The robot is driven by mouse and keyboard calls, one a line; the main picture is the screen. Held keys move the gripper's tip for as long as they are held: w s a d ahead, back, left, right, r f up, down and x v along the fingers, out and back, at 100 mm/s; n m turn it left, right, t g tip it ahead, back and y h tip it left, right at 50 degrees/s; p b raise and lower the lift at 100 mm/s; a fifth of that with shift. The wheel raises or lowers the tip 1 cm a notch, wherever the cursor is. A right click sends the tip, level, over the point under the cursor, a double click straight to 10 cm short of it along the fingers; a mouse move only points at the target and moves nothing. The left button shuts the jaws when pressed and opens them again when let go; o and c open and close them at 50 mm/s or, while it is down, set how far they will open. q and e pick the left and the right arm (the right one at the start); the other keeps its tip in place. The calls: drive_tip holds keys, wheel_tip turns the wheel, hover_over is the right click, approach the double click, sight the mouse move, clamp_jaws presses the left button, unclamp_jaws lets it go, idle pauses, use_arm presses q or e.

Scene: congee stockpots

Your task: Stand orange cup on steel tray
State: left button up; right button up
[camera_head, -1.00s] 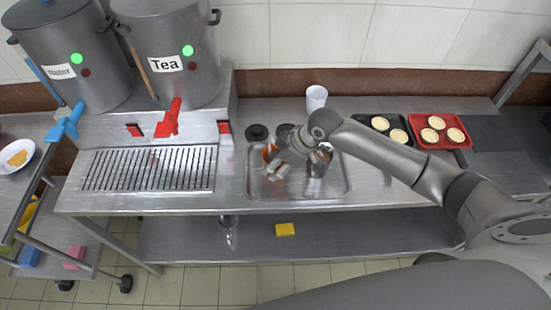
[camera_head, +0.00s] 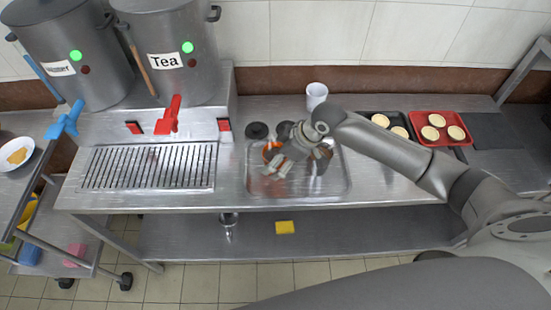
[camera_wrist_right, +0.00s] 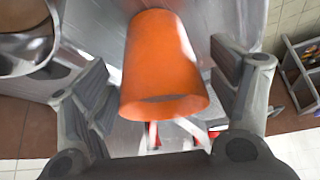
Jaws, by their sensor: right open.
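The orange cup (camera_head: 270,150) is over the left part of the steel tray (camera_head: 340,184) in the head view, partly covered by my right gripper (camera_head: 273,172). In the right wrist view the orange cup (camera_wrist_right: 162,62) lies between the two spread fingers of my right gripper (camera_wrist_right: 165,100), with a gap visible on each side. The gripper is open around it. I cannot tell whether the cup's base touches the tray. My left gripper is out of view.
A metal cup (camera_head: 322,160) stands on the tray right of the gripper; shiny metal also shows in the wrist view (camera_wrist_right: 22,48). A red tray (camera_head: 455,142) with pastries is at right.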

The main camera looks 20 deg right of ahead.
drive_tip(key=b+v, duration=0.1)
drive_tip(key=v, duration=1)
